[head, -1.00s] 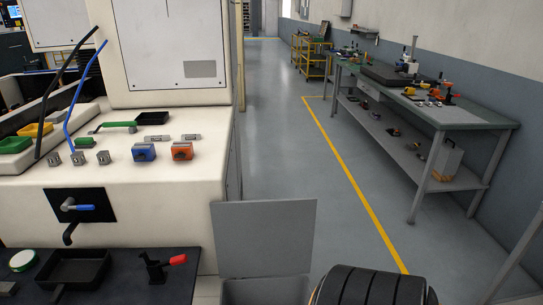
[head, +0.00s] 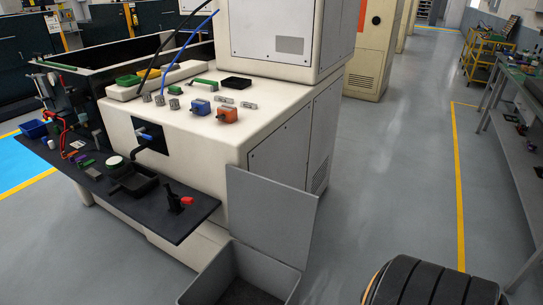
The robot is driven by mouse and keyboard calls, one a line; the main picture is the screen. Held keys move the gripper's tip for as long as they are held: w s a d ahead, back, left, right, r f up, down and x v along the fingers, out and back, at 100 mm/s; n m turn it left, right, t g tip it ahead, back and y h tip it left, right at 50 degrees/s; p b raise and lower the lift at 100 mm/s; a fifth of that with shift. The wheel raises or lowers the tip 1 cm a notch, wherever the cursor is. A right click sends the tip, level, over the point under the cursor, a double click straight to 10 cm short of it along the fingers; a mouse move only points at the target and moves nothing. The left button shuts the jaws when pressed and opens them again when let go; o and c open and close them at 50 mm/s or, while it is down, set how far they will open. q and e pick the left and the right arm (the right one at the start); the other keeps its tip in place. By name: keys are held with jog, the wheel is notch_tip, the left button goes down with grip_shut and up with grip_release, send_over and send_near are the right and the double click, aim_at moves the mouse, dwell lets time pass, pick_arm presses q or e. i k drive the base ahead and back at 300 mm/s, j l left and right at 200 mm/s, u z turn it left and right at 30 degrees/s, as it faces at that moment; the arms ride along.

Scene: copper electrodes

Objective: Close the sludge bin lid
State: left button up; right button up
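The sludge bin (head: 190,292) is a grey open-topped box at the bottom middle of the head view, in front of the cream machine. Its dark inside shows, and its lower part is cut off by the frame edge. Its lid (head: 272,218) is a flat grey panel standing upright at the bin's back edge, so the bin is open. Neither of my grippers is in view.
The cream machine (head: 290,130) stands behind the bin. A dark shelf (head: 190,228) with a red-handled clamp (head: 178,200) juts out left of the bin. Grey floor (head: 390,180) is clear to the right, up to a workbench (head: 515,150) at the far right.

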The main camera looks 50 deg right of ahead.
aim_at(277, 219)
jog(key=l+u, duration=0.15)
jog(key=l, duration=0.3)
jog(key=k+l+u, duration=0.15)
jog(key=l, duration=0.3)
jog(key=l+u, duration=0.15)
jog(key=l, duration=0.3)
jog(key=k+l+u, duration=0.2)
jog(key=l, duration=0.25)
jog(key=l+u, duration=0.15)
jog(key=l, duration=0.3)
jog(key=k+l+u, duration=0.15)
jog(key=l, duration=0.25)
jog(key=l+u, duration=0.45)
jog(key=l, duration=1.4)
jog(key=k, duration=0.2)
